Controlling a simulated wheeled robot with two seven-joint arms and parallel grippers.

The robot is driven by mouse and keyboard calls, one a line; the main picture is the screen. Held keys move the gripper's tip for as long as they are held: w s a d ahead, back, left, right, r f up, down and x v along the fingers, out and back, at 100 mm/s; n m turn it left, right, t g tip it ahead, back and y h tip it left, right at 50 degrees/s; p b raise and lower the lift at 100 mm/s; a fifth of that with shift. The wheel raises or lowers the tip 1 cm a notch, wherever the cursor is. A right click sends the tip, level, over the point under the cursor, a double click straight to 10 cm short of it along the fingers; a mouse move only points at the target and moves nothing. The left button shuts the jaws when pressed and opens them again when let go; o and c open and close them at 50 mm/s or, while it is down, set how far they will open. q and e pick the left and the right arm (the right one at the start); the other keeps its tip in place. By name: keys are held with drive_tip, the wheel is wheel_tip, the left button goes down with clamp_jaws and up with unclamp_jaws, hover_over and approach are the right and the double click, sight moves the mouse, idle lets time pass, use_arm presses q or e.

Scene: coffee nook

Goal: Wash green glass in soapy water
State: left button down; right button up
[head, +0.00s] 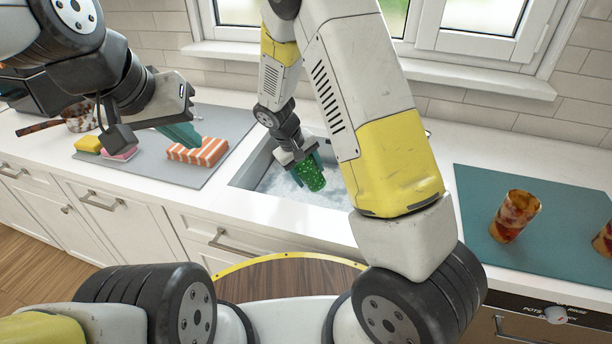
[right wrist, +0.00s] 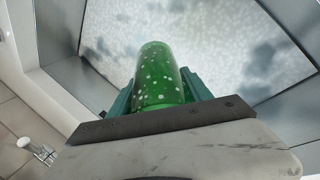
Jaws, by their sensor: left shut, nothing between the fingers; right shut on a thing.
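The green glass (head: 311,177) with pale dots is between the fingers of my right gripper (head: 304,164), over the sink (head: 240,178). My right gripper is shut on it. In the right wrist view the glass (right wrist: 160,75) points toward the whitish, foamy soapy water (right wrist: 215,40). Whether its far end touches the water I cannot tell. My left gripper (head: 182,134) is shut and empty, above the grey mat near the orange-striped cloth.
The grey mat (head: 185,178) left of the sink holds the orange-and-white striped cloth (head: 198,152), a yellow sponge (head: 88,145) and a pink sponge (head: 119,153). Brown-red patterned glasses (head: 515,215) stand on the teal mat (head: 475,190) at right. A window is behind the sink.

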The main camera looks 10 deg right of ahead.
wheel_tip(320, 180, up, 15)
idle(0.8)
drive_tip(key=shift+a+f, duration=0.1)
idle(0.4)
